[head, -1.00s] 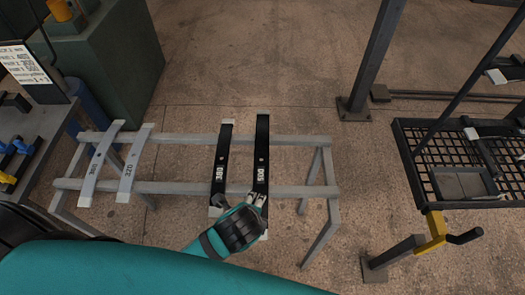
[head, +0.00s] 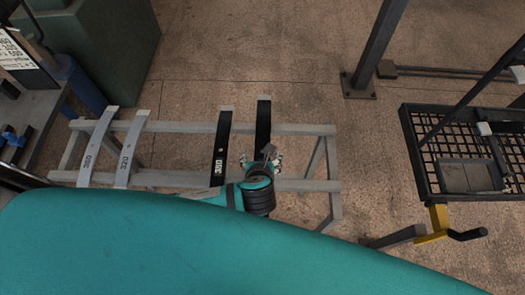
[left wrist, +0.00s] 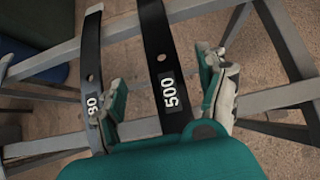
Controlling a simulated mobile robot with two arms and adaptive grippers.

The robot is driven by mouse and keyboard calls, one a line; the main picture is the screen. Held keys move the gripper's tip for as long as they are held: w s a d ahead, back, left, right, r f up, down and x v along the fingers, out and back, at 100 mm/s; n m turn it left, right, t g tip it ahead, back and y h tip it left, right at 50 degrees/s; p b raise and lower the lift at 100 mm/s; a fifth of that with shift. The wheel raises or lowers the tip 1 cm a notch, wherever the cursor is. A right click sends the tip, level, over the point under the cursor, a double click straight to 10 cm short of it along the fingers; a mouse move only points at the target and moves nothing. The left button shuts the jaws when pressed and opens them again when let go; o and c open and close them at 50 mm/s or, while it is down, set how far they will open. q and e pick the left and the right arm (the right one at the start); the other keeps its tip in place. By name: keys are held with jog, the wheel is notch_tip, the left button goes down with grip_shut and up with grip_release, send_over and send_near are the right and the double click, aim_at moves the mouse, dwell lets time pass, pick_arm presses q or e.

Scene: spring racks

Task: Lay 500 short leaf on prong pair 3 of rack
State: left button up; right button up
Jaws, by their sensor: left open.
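The 500 leaf (head: 263,118) is a black curved strip lying across the two rails of a grey stand (head: 180,127). In the left wrist view, the 500 leaf (left wrist: 158,35) shows its white label. My left gripper (head: 268,158) is over its near part in the head view. In the left wrist view, the open fingers of my left gripper (left wrist: 170,95) stand on either side of the leaf, with gaps visible. My arm and gripper hide the leaf's near end in the head view. My right gripper is not in view. I cannot make out a rack with prong pairs.
A black 380 leaf (head: 221,145) lies close to the left of the 500 leaf. Two grey leaves, 360 (head: 97,145) and 320 (head: 129,150), lie further left. A black mesh table (head: 415,150) stands at right. A sign (head: 14,50) is at left.

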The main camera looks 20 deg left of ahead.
aim_at(262, 159)
pick_arm(q)
jog(key=x, duration=0.3)
jog(key=shift+w+a+f, duration=0.1)
jog(key=shift+w+f, duration=0.1)
jog(key=shift+w, duration=0.1)
jog(key=shift+f, duration=0.15)
jog(key=shift+w+f, duration=0.25)
jog(key=x, duration=0.3)
jog(key=shift+w+f+p, duration=0.1)
jog(key=shift+f+p, duration=0.15)
jog(key=shift+p, duration=0.15)
jog(key=shift+w+a+f, duration=0.15)
jog(key=shift+w+f, duration=0.1)
jog(key=shift+f, duration=0.1)
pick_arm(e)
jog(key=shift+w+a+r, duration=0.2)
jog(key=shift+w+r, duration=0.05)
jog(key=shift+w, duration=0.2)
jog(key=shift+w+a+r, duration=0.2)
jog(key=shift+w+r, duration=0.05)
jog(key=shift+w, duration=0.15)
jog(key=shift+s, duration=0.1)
